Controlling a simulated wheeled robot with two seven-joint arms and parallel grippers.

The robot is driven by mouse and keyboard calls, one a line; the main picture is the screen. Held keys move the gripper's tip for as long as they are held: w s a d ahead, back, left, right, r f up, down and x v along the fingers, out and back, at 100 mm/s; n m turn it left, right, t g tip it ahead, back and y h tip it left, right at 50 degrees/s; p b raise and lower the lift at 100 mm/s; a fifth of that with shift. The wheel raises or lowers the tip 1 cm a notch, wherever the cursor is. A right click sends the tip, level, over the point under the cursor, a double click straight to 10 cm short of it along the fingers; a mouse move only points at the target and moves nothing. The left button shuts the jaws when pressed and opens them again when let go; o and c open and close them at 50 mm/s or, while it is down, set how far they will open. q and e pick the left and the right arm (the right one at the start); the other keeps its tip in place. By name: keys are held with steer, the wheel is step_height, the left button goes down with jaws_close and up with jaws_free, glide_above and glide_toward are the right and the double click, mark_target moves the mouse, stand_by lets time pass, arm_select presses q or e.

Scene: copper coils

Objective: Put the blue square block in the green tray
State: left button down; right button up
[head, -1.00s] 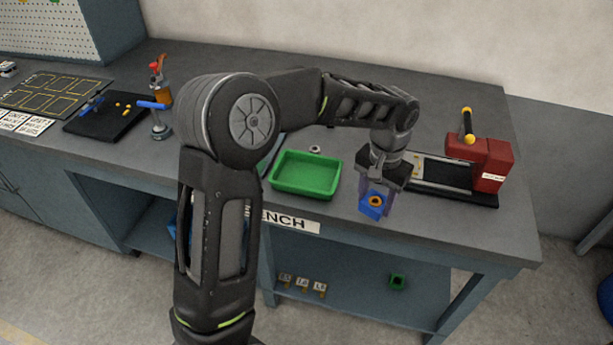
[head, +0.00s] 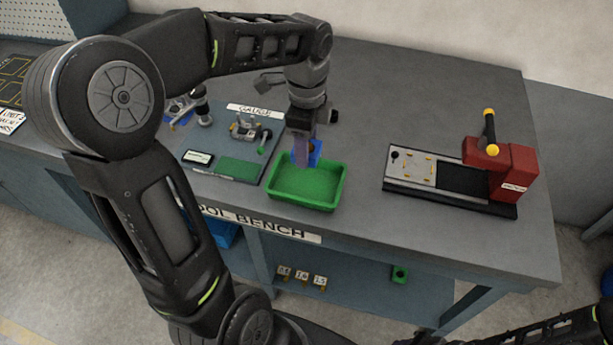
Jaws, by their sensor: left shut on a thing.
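The blue square block (head: 316,150) has a round copper-coloured centre, now partly hidden by the fingers. My left gripper (head: 304,152) points down and is shut on it. In the head view the block shows at the back rim of the green tray (head: 323,201), and the fingers overlap the tray's back part. I cannot tell exactly how high the block is above the tray. The tray is open, rectangular and looks empty where I can see its floor. My right gripper is not in view.
A gauge board (head: 195,172) with a small fixture lies left of the tray. A red press-like device (head: 505,172) with a black lever stands at the right on a dark base. The bench top between tray and device is clear.

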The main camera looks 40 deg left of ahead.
arm_select(q)
glide_above(307, 185)
steer(key=shift+f, duration=3.1)
step_height(307, 185, down, 3)
steer(key=shift+f+p, duration=0.1)
steer(key=shift+p, duration=0.25)
steer(key=shift+f, duration=0.25)
steer(key=shift+f, duration=0.1)
steer(key=c, duration=0.6)
jaws_free()
